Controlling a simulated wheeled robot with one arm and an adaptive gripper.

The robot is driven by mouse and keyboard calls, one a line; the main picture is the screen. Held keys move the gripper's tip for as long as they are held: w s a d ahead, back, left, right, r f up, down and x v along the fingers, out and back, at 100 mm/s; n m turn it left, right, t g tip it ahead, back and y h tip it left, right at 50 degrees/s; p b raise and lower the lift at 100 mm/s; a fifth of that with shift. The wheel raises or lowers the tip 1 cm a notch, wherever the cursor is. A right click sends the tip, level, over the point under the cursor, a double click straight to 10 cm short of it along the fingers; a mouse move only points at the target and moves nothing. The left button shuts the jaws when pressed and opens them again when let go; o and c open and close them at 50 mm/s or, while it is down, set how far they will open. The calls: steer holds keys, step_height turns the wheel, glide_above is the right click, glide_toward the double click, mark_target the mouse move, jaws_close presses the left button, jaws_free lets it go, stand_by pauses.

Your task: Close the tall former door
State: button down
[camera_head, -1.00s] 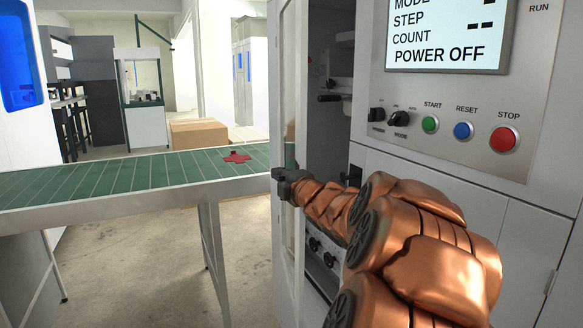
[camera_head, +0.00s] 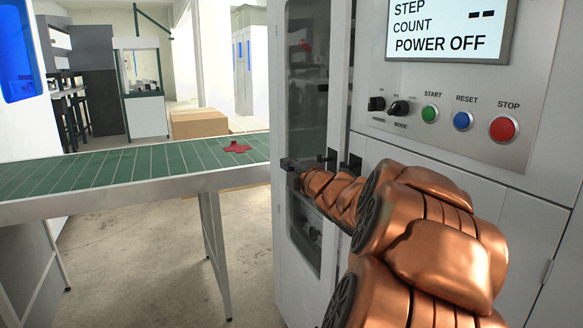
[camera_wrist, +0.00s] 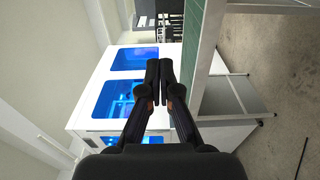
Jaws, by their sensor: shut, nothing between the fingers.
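The tall former door (camera_head: 307,272) is a light grey panel with a long dark window, on the left of the machine in the head view. It stands almost in line with the machine front; I cannot tell whether a narrow gap remains at its right edge. A black handle (camera_head: 326,158) shows on the door's right side. My gripper (camera_head: 287,165) is in front of the door at about handle height, left of the handle. Whether it touches the door is unclear. In the wrist view my gripper (camera_wrist: 159,66) has its two black fingers together, with nothing between them.
The machine's control panel (camera_head: 450,150) is right of the door, its screen (camera_head: 447,30) reading POWER OFF. A green conveyor (camera_head: 120,170) with a red flat piece (camera_head: 236,147) runs at left. A cardboard box (camera_head: 199,123) sits behind it. Floor below is open.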

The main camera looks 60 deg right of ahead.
steer(key=s+a, duration=0.2)
steer(key=s, duration=0.7)
steer(key=shift+s+b, duration=0.15)
steer(key=shift+b, duration=0.2)
stand_by(0.7)
